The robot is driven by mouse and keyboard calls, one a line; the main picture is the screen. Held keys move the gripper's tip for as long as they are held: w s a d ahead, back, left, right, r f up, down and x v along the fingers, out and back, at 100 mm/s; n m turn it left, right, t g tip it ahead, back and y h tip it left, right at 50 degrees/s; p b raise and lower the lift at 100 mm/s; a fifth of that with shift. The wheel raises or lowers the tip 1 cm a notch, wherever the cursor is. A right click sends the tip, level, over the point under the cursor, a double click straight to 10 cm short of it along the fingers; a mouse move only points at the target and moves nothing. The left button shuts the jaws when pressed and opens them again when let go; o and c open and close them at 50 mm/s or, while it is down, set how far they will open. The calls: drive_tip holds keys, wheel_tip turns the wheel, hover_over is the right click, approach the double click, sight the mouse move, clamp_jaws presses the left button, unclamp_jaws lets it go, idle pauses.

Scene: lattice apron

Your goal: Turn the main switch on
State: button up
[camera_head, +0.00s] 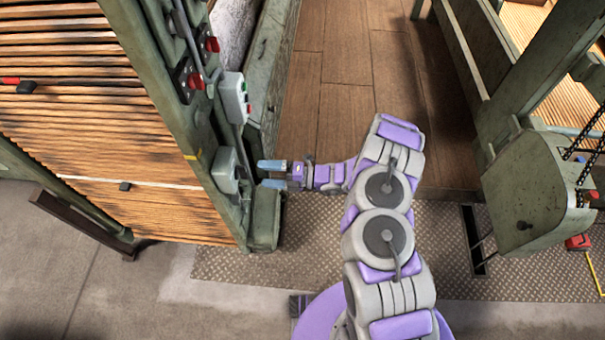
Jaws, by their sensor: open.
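My gripper (272,174) is open and empty, its two blue-grey fingers pointing left at a green machine post (188,120). Just left of the fingertips, a small grey box (225,170) is mounted on the post; a small gap seems to lie between them. Above it on the post is a pale control box (233,98) with a red and a green button. Higher up are two red switch knobs, a lower one (195,81) and an upper one (212,44). I cannot tell which of these is the main switch, nor its setting.
Wooden slats or warp strips (85,110) fill the machine frame at left. A second green machine (535,185) with a chain stands at right. Between them lie a wooden floor (345,60) and a ridged metal plate (330,240), largely clear.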

drive_tip(key=d+p, duration=0.1)
drive_tip(key=d, duration=1)
drive_tip(key=shift+s+p, duration=0.4)
drive_tip(key=s+a+r+n+g+h, duration=0.2)
drive_tip(key=s+r+n+g+h, duration=0.3)
drive_tip(key=r+n, duration=0.6)
drive_tip(key=s+a+r+n+g+h, duration=0.1)
drive_tip(key=s+a+r+n+g, duration=0.25)
drive_tip(key=s+r+n, duration=0.7)
drive_tip(key=s+d+r+n+t+h, duration=0.2)
drive_tip(key=s+d+r+n+h, duration=0.2)
drive_tip(key=s+d+n+h, duration=0.2)
drive_tip(key=s+d+r+n+t+h, duration=0.3)
drive_tip(key=s+d+r+n+h, duration=0.2)
drive_tip(key=s+d+n, duration=0.4)
drive_tip(key=s+d+h, duration=0.1)
drive_tip(key=d, duration=0.3)
drive_tip(key=shift+s+r+n, duration=0.15)
drive_tip(key=shift+s+n, duration=0.2)
